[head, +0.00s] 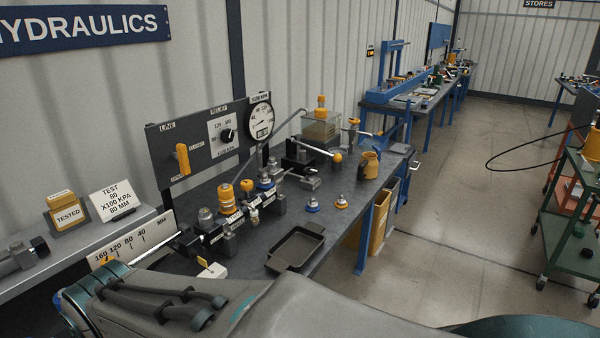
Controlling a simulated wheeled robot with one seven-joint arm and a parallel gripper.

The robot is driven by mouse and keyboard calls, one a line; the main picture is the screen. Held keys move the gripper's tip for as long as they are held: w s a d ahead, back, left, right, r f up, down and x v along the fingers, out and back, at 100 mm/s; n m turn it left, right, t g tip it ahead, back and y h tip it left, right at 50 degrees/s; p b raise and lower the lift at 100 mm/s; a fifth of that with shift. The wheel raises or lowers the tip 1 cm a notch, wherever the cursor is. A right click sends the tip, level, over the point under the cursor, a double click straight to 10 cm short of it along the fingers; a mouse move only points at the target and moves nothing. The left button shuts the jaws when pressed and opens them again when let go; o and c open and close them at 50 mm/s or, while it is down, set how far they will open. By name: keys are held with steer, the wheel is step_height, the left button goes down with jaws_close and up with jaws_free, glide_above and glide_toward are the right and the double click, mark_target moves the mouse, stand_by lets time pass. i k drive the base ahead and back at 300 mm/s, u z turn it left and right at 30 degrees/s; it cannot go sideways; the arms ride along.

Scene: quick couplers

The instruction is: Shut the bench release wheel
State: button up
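The hydraulics bench (345,222) has a dark top, with a row of fittings on its near left part. My arm (250,310) crosses the bottom of the head view and hides the bench's near edge. My gripper is not in view.
A panel (163,150) carries a yellow lever (182,158), a relief dial (228,134) and a round gauge (260,120). A black tray (295,248) lies on the bench near two small couplers (312,205) (341,202). A hand pump lever with a yellow ball (337,157) sticks out.

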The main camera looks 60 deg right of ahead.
mark_target(310, 171)
steer(key=z, duration=0.8)
steer(key=k, duration=1.05)
steer(key=z, duration=1.5)
steer(key=i, duration=1.2)
steer(key=u, duration=0.7)
steer(key=k, duration=0.65)
steer(key=z, duration=0.75)
steer(key=i, duration=0.7)
steer(key=z, duration=0.65)
steer(key=i, duration=0.9)
steer(key=u, duration=0.2)
